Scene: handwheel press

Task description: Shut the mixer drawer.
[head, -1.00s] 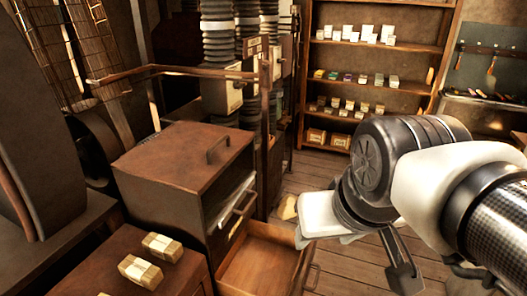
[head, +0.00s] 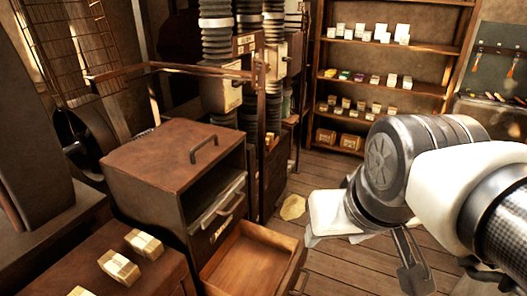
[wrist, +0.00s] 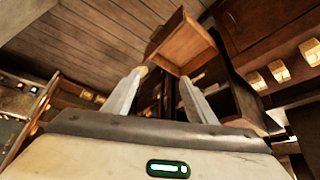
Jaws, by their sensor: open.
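The mixer drawer (head: 246,262), an open-topped wooden box, is pulled out from the lower front of a brown metal cabinet (head: 165,165). It looks empty, and the lower picture edge cuts off part of it. In the wrist view the drawer (wrist: 184,42) shows beyond the fingertips. My gripper (wrist: 160,82) is open with nothing between its two pale fingers. In the head view my arm is at the right, and the hand hangs to the right of the drawer, apart from it in the picture. Most of the fingers are hidden there.
A handled front (head: 218,212) sits above the drawer in the cabinet. A bench (head: 95,265) with small wrapped packets (head: 145,244) is at lower left. A yellowish scrap (head: 293,207) lies on the plank floor. Shelves (head: 385,60) stand at the back. Floor right of the drawer is clear.

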